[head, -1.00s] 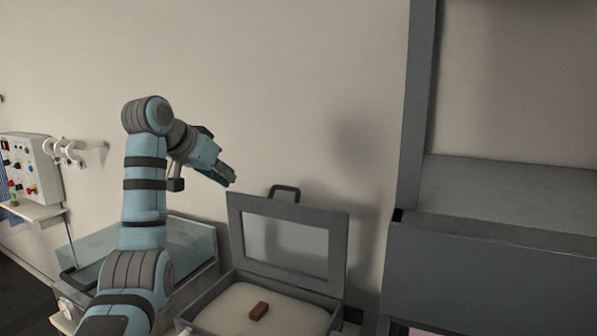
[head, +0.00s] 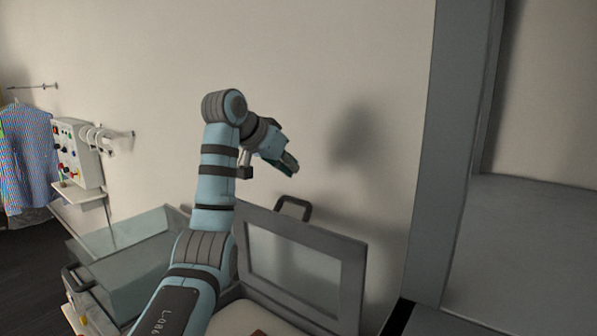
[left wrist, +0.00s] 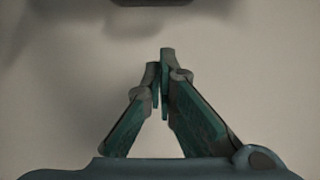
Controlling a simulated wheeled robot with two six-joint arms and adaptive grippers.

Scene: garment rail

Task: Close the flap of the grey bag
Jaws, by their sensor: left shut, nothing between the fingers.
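No bag is clearly recognisable. A grey case stands below my left arm in the head view, its framed lid (head: 345,267) raised, with a clear window and a dark handle (head: 293,208) on top. A pale pad (head: 243,318) lies inside. My left gripper (head: 291,168) is shut and empty, held above the lid's handle in the picture; I cannot tell its depth from it. In the left wrist view, the teal fingers (left wrist: 164,82) meet at their tips before a plain, shadowed surface. The case's front is cut off by the frame's bottom edge. My right gripper is out of view.
A glass-sided box (head: 135,238) stands left of the case. A control panel (head: 78,153) with knobs and a striped shirt (head: 27,155) are farther left. A large grey cabinet frame (head: 452,150) rises at the right.

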